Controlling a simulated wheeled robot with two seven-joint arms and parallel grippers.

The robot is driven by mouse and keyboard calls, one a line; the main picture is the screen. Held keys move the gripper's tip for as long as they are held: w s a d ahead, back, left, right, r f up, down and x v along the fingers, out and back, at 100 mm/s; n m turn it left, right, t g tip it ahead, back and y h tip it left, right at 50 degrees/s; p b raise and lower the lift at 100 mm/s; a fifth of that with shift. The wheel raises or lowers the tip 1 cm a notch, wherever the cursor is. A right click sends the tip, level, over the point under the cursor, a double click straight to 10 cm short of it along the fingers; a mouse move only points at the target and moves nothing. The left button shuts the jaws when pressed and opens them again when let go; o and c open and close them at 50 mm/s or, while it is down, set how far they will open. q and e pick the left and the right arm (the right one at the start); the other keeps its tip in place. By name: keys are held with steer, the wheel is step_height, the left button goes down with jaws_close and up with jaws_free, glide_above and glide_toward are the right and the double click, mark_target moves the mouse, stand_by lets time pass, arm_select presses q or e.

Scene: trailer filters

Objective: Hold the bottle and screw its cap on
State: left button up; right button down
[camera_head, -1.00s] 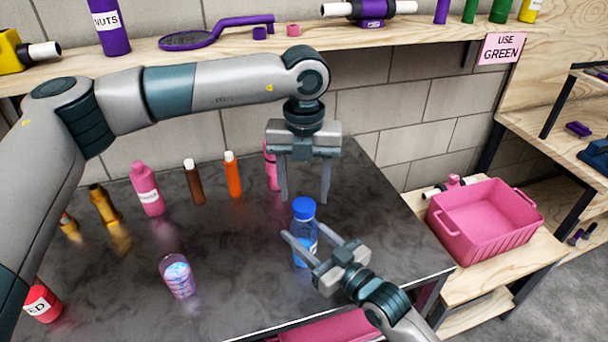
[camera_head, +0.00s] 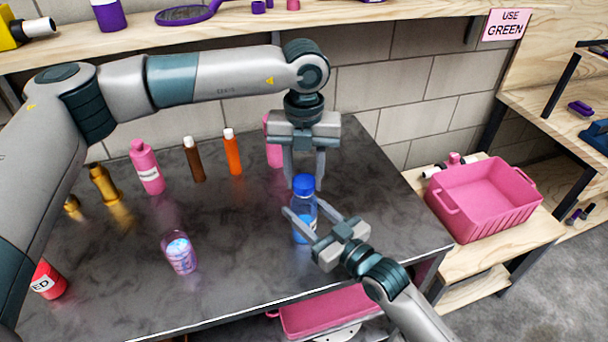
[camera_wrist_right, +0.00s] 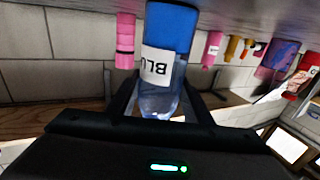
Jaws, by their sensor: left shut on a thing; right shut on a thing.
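The bottle (camera_head: 304,228) stands upright on the dark table, clear with blue in its lower part. Its white label with "BLU" shows in the right wrist view (camera_wrist_right: 158,66), where it appears upside down. The blue cap (camera_head: 303,184) sits on top of the bottle; whether it is threaded tight cannot be told. My left gripper (camera_head: 304,180) points down from above and is shut on the cap. My right gripper (camera_head: 306,208) comes from the lower right, with its fingers on either side of the bottle, shut on it below the cap.
Pink (camera_head: 147,167), brown (camera_head: 194,160) and orange (camera_head: 233,153) bottles stand behind to the left. A purple-pink cup (camera_head: 180,253) stands at front left. A pink crate (camera_head: 485,205) is on the right bench. The table between cup and bottle is clear.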

arm_select(q)
steer(key=m, duration=1.1)
steer(key=shift+m, duration=0.3)
steer(key=m, duration=1.2)
steer(key=shift+w+m, duration=0.1)
steer(key=shift+m, duration=0.3)
steer(key=o, duration=1.2)
step_height(320, 180, up, 12)
